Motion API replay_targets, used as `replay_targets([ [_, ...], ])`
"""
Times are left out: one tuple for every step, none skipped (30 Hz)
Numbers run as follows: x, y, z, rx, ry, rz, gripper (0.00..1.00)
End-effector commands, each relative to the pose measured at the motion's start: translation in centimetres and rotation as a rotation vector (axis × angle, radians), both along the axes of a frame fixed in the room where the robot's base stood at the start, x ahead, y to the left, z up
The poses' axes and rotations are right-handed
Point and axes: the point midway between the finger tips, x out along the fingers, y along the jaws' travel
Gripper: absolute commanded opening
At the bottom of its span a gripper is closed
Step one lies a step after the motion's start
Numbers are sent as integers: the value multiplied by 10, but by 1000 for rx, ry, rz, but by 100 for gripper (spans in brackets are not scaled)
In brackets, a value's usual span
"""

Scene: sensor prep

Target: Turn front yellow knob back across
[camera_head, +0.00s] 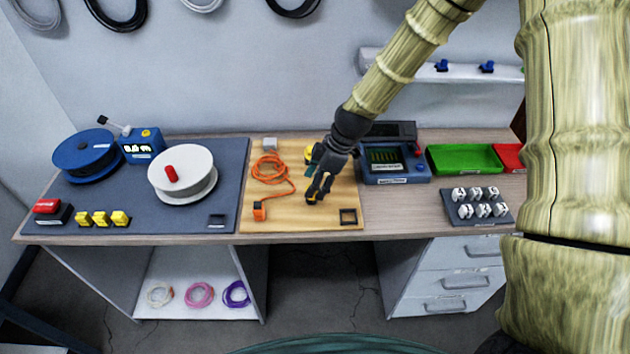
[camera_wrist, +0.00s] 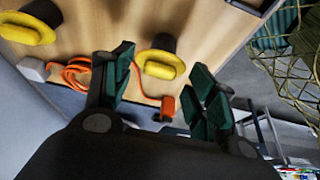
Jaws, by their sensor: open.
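The front yellow knob (camera_wrist: 162,66) is a yellow oval grip on a black round base, fixed to the wooden board (camera_head: 331,219). In the wrist view it sits between my open fingers, and I see no finger pressing on it. Its long side lies roughly left to right there. In the head view my gripper (camera_head: 316,192) is over the front half of the board and mostly hides this knob. The back yellow knob (camera_wrist: 27,29) is at the left of the wrist view; its edge shows beside my gripper in the head view (camera_head: 308,154).
An orange cable (camera_head: 268,167) runs along the board's left side to an orange plug (camera_head: 259,211). A small black square frame (camera_head: 348,218) lies at the board's front right. A blue-grey instrument (camera_head: 392,160) stands right of the board, a white spool (camera_head: 183,172) left.

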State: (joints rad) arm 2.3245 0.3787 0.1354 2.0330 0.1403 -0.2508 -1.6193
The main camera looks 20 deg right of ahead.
Motion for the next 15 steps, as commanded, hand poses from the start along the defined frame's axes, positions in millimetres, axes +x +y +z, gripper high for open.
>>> replay_targets([
  [0, 1, -2, 0, 1, 0, 57],
  [0, 1, -3, 0, 0, -1, 57],
  [0, 2, -4, 0, 0, 0, 57],
  [0, 2, -5, 0, 0, 0, 57],
  [0, 2, -5, 0, 0, 0, 57],
  [1, 2, -5, 0, 0, 0, 57],
  [1, 2, -6, 0, 0, 0, 57],
  [1, 2, -6, 0, 0, 0, 57],
  [1, 2, -6, 0, -1, 0, 57],
  [1, 2, -6, 0, -1, 0, 57],
  [1, 2, -6, 0, -1, 0, 57],
  [1, 2, -6, 0, -1, 0, 57],
  [1, 2, -6, 0, 0, 1, 57],
  [1, 2, -6, 0, 0, 0, 54],
  [1, 2, -6, 0, 0, 1, 46],
])
